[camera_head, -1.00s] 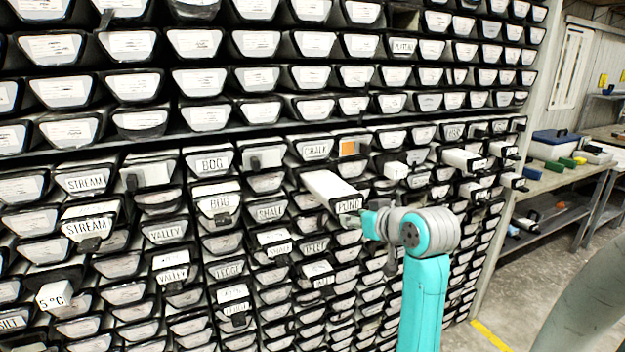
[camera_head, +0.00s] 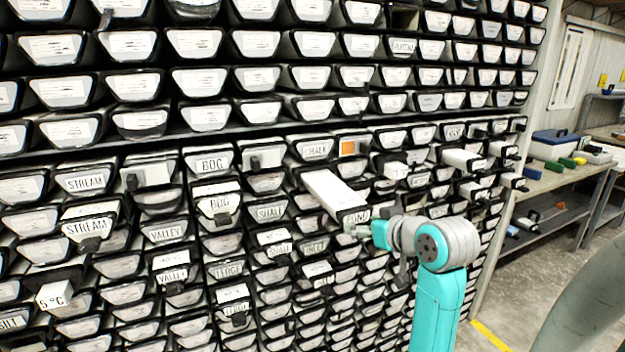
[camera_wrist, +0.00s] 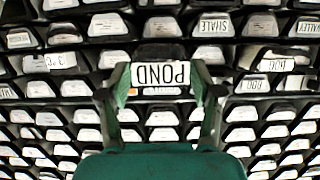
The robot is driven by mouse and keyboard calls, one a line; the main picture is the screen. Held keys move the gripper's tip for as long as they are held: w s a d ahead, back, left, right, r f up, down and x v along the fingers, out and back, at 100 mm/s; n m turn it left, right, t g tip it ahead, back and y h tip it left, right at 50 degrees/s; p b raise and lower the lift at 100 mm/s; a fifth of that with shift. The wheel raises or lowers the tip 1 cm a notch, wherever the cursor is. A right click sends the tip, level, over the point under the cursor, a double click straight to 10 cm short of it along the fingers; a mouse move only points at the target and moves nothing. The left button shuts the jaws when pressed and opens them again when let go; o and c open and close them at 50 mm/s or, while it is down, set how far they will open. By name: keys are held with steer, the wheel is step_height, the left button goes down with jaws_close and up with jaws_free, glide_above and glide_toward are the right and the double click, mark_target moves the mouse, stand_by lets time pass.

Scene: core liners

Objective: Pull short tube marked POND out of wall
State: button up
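The tube marked POND (camera_head: 330,190) is a long white box-shaped piece sticking out of the wall of tubes, right of centre in the head view. Its front label (camera_wrist: 160,74) faces the wrist camera and reads upside down there. My gripper (camera_head: 359,231) is at the tube's front end. In the wrist view its two fingers stand on either side of the label, shut on the tube. The tube's back end is still inside its slot in the wall.
The wall (camera_head: 210,120) is packed with labelled tubes, several sticking out, such as a STREAM tube (camera_head: 88,228) and the 5°C one (camera_head: 55,295).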

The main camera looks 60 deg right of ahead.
steer(key=shift+f, duration=0.15)
step_height(320, 180, up, 10)
stand_by(0.8)
